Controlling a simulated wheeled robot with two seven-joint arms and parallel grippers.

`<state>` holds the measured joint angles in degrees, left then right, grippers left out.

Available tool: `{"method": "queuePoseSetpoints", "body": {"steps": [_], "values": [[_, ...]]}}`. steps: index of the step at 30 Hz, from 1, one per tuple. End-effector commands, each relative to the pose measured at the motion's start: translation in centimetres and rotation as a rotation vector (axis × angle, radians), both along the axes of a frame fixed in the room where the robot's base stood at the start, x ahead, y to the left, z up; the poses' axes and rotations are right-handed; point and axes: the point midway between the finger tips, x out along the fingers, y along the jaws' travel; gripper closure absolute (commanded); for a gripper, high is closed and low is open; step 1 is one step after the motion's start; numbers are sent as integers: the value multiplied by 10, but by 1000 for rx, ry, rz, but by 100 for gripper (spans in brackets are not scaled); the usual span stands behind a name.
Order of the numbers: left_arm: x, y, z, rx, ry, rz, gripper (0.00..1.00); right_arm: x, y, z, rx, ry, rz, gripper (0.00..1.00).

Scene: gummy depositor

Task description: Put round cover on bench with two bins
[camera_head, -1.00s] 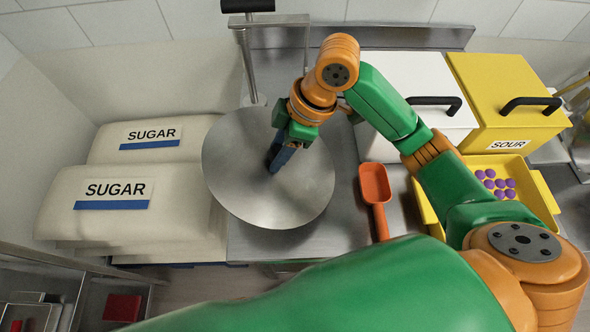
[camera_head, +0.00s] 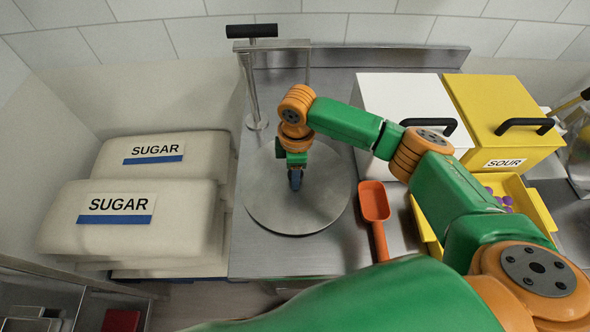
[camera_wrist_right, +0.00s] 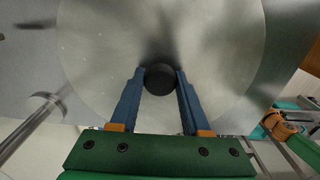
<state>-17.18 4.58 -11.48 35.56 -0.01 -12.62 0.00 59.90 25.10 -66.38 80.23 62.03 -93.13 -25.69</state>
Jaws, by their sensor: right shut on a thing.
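The round cover (camera_head: 325,205) is a flat grey metal disc. It lies level at or just above the metal bench (camera_head: 262,262), left of the two bins; a small gap cannot be ruled out. My right gripper (camera_head: 295,182) points down at the disc's middle. In the right wrist view the blue fingers (camera_wrist_right: 160,84) are shut on the cover's black knob (camera_wrist_right: 160,76), with the disc (camera_wrist_right: 215,50) spread beyond it. The white bin (camera_head: 390,95) and the yellow bin (camera_head: 490,95) with a SOUR label stand at the right of the bench. My left gripper is not in view.
An orange scoop (camera_head: 374,205) lies just right of the cover. A metal stand with a black handle (camera_head: 252,31) rises behind it. SUGAR sacks (camera_head: 120,235) are stacked at the left. A yellow tray (camera_head: 540,213) with purple sweets sits before the yellow bin.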

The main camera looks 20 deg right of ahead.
Motion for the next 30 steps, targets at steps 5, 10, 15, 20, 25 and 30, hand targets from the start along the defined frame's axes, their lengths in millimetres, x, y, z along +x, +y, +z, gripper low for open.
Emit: {"method": "queuePoseSetpoints", "body": {"steps": [5,10,15,20,25,30], "values": [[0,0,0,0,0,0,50,0,0,-1,0,1,-1,48],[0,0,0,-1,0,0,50,0,0,0,0,1,-1,23],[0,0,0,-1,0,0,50,0,0,0,0,1,-1,23],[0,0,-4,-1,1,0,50,1,0,16,1,-3,-2,23],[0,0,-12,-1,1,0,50,1,0,63,2,-6,0,23],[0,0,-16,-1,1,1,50,0,-1,104,2,-3,-1,23]]}}
